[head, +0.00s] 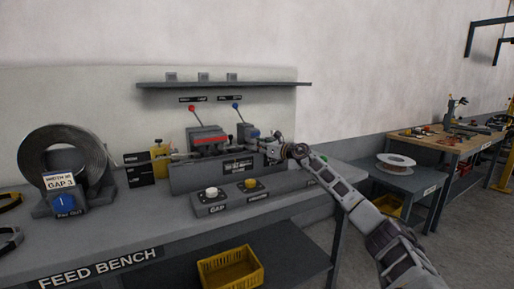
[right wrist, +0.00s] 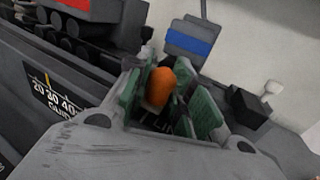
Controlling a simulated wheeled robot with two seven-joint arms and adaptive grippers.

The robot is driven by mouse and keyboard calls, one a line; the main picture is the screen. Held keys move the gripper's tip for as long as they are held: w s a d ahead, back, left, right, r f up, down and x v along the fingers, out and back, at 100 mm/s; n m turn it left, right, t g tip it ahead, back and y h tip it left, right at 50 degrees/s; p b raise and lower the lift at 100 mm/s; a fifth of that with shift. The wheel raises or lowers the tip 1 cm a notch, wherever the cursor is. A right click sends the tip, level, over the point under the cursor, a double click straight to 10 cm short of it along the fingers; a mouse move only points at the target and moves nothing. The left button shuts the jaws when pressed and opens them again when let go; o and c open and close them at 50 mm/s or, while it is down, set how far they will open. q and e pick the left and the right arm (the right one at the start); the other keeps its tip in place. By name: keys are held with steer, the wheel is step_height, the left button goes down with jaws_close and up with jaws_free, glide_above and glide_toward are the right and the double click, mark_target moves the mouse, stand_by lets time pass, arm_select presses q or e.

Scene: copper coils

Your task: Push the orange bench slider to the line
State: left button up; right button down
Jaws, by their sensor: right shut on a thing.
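The orange slider knob (right wrist: 160,86) shows in the right wrist view between the green pads of my right gripper (right wrist: 164,104). The gripper is shut on it. In the head view my right gripper (head: 276,149) is at the right end of the grey bench machine and hides the knob. A scale plate (head: 238,166) with numbers is on the machine's front, and it also shows at the left of the right wrist view (right wrist: 52,98). The line is hard to make out. My left gripper is not in view.
The machine (head: 192,178) has a red lever (head: 191,109) and a blue lever (head: 236,106). A coil (head: 62,160) stands at the left of the bench. A yellow crate (head: 230,272) is below. A shelf (head: 225,86) hangs above.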

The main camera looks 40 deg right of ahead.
steer(key=shift+r, duration=0.1)
steer(key=c, duration=1.2)
jaws_free()
steer(key=shift+s, duration=0.2)
steer(key=shift+c, duration=0.2)
steer(key=shift+r, duration=4.85)
steer(key=shift+w, duration=0.1)
